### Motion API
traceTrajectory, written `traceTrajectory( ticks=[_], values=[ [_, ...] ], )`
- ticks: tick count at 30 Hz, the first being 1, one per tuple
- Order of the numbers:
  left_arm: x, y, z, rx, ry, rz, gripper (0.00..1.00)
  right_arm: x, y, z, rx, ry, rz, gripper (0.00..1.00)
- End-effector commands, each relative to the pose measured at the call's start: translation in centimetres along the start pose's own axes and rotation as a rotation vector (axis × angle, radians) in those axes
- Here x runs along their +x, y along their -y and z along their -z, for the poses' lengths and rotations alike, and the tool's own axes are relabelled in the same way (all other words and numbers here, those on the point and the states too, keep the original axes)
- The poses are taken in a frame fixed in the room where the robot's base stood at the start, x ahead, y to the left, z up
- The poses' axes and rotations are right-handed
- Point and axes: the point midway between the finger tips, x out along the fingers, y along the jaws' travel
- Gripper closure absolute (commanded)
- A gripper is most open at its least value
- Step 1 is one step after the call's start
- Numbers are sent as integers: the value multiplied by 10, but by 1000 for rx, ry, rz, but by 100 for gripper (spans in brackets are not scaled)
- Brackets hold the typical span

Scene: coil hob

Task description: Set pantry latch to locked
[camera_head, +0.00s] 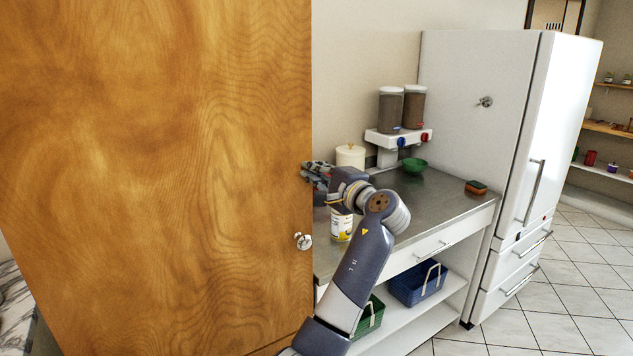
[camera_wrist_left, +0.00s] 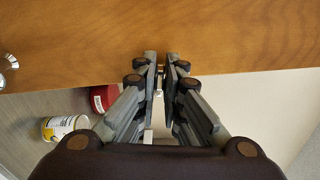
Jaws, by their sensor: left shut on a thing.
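The large wooden pantry door panel (camera_head: 160,170) fills the left of the head view. My left gripper (camera_head: 312,172) is at its right edge, above the round metal knob (camera_head: 303,241). In the left wrist view the gripper (camera_wrist_left: 160,72) has its fingers close together at the edge of the wooden panel (camera_wrist_left: 230,35), shut on a small metal latch (camera_wrist_left: 158,80). Only a sliver of the latch shows between the fingers, so its setting cannot be told. In the head view the gripper hides it. My right gripper is not in view.
A metal counter (camera_head: 440,198) runs right of the pantry, with a yellow-labelled can (camera_head: 341,226), a white canister (camera_head: 350,156), a green bowl (camera_head: 415,165) and a two-hopper dispenser (camera_head: 398,136). A white fridge (camera_head: 480,110) stands beyond. Baskets sit on the lower shelf. Tiled floor is clear at right.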

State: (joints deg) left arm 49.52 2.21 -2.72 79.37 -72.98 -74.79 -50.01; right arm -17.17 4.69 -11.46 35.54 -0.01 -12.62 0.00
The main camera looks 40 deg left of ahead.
Motion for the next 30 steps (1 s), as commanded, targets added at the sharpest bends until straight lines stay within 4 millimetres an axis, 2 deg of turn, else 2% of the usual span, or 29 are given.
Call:
traceTrajectory(
  ticks=[1,9,27,30],
  values=[
    [0,-6,1,-30,0,-2,100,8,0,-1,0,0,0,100],
    [0,-7,1,-145,1,-3,100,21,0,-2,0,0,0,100],
    [0,-7,1,-183,1,-5,100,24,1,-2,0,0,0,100],
    [0,-7,1,-183,0,-5,74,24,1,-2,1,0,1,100]
  ],
)
